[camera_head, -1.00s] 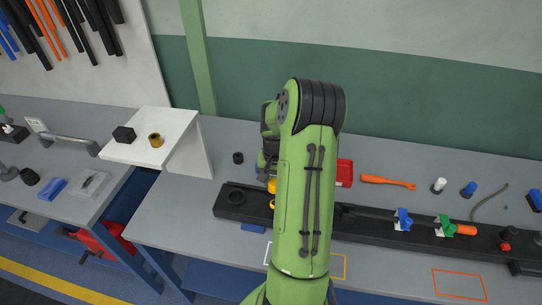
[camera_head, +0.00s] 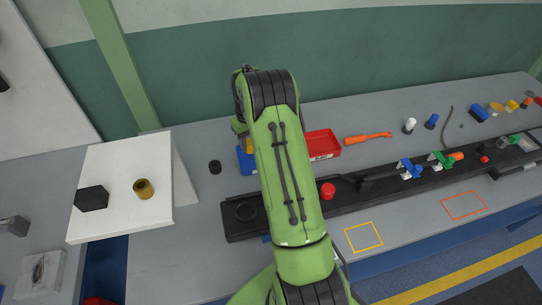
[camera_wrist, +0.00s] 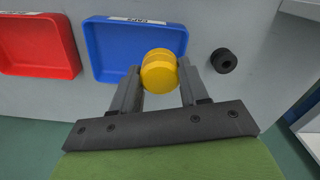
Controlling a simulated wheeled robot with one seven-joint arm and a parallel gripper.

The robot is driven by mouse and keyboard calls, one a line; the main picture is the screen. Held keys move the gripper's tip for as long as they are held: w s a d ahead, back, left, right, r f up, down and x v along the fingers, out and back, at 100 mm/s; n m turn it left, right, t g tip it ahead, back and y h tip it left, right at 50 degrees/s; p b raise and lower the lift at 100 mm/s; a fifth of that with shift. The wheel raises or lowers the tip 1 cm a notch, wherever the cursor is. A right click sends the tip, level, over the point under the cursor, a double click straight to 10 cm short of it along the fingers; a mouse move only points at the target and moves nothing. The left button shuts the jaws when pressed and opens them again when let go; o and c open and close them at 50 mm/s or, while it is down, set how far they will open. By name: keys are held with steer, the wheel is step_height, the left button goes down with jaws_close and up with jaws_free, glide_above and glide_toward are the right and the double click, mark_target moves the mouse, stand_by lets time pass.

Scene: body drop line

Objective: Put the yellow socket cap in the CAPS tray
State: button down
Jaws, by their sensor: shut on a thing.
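In the wrist view the yellow socket cap (camera_wrist: 159,72) is held between the fingertips of my gripper (camera_wrist: 160,82). Behind it in that view is the blue tray (camera_wrist: 108,67) with a CAPS label on its edge; the cap overlaps the tray's right part. In the head view my green arm hides most of my gripper. A bit of the yellow cap (camera_head: 240,125) shows left of the arm, above the blue tray (camera_head: 246,164). How high the cap is above the tray I cannot tell.
A red tray (camera_head: 322,144) stands beside the blue one. A black ring-shaped part (camera_head: 214,167) lies left of the blue tray. A long black rail (camera_head: 334,190) runs along the bench in front. A white raised stand (camera_head: 128,215) with a black hex piece and brass bushing is at left.

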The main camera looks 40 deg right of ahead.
steer(key=shift+w+f, duration=0.2)
steer(key=shift+f, duration=0.1)
step_height(320, 180, down, 10)
steer(key=shift+s+r, duration=0.15)
steer(key=c, duration=0.8)
jaws_free()
steer(key=shift+c, duration=0.2)
